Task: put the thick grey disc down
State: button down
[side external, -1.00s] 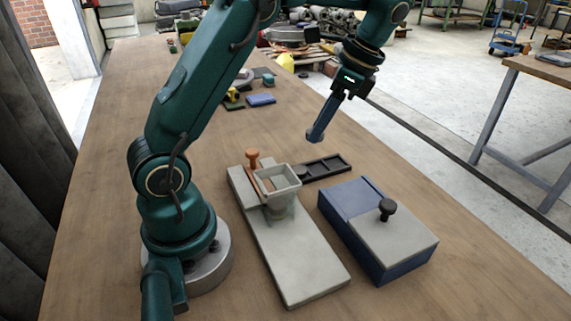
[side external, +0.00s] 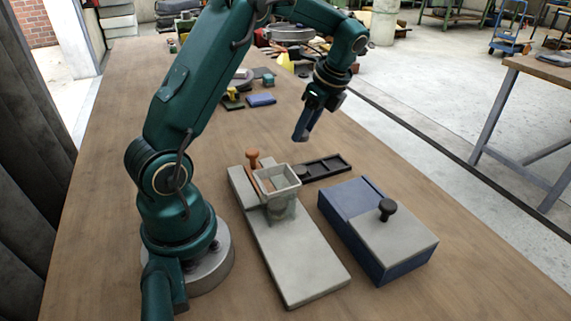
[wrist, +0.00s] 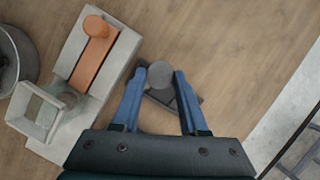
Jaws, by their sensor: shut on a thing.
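The thick grey disc (wrist: 160,74) shows in the wrist view between the tips of my blue fingers. My gripper (wrist: 161,80) is shut on it. In the side view my gripper (side external: 301,137) hangs in the air above the table, beyond the black compartment tray (side external: 328,167), with its fingers tilted. The disc is hard to make out there. In the wrist view the tray (wrist: 158,99) is mostly hidden behind the disc and fingers.
A pale grey board (side external: 293,258) carries a square hopper (side external: 277,180) and an orange knobbed part (side external: 253,158). A blue box (side external: 405,262) with a grey lid and black knob (side external: 386,207) stands right. Small items lie farther back. Bare table surrounds the tray's far side.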

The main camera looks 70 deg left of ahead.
aim_at(315, 169)
jog(key=w+d+f, duration=0.2)
jog(key=w, duration=0.1)
jog(key=shift+w+d+f, duration=0.1)
jog(key=shift+d+f, duration=0.2)
jog(key=shift+f, duration=2)
jog(key=shift+f, duration=0.25)
jog(key=shift+f, duration=0.3)
jog(key=shift+c, duration=2.2)
grip_release()
